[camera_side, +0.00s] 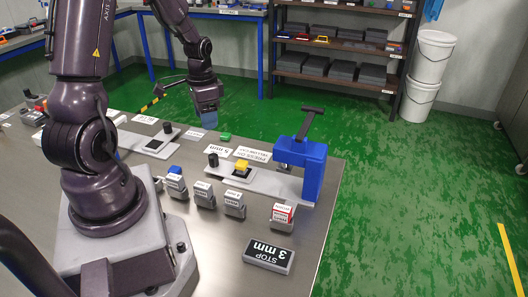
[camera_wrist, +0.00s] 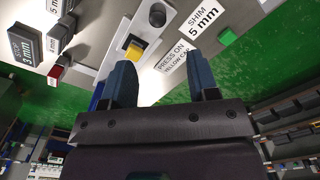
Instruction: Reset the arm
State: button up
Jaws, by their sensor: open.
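My gripper (camera_wrist: 165,85) is open and empty in the wrist view, with two dark blue fingers spread apart. In the side view my gripper (camera_side: 207,112) hangs at the far edge of the grey table, left of the blue press. Near the fingers in the wrist view are a yellow cap (camera_wrist: 134,47) on a grey plate and a label reading "PRESS ON YELLOW CAP" (camera_wrist: 171,56). The yellow cap also shows in the side view (camera_side: 242,166). Nothing is between the fingers.
A blue press with a black handle (camera_side: 303,165) stands at the table's right end. Several grey labelled blocks (camera_side: 204,195) and a "STOP 3 mm" block (camera_side: 268,256) sit at the front. A green block (camera_side: 225,136) lies near the far edge. Shelves (camera_side: 345,50) and white buckets (camera_side: 430,58) stand behind.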

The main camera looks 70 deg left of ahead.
jog(key=s+d+r+t, duration=0.2)
jog(key=d+r, duration=0.8)
jog(key=d, duration=0.1)
jog(key=s+d+r+t, duration=0.1)
jog(key=d+r+t, duration=0.2)
jog(key=d+r, duration=0.7)
jog(key=shift+s+d+t, duration=0.3)
jog(key=shift+s+d, duration=0.05)
jog(key=shift+d, duration=0.85)
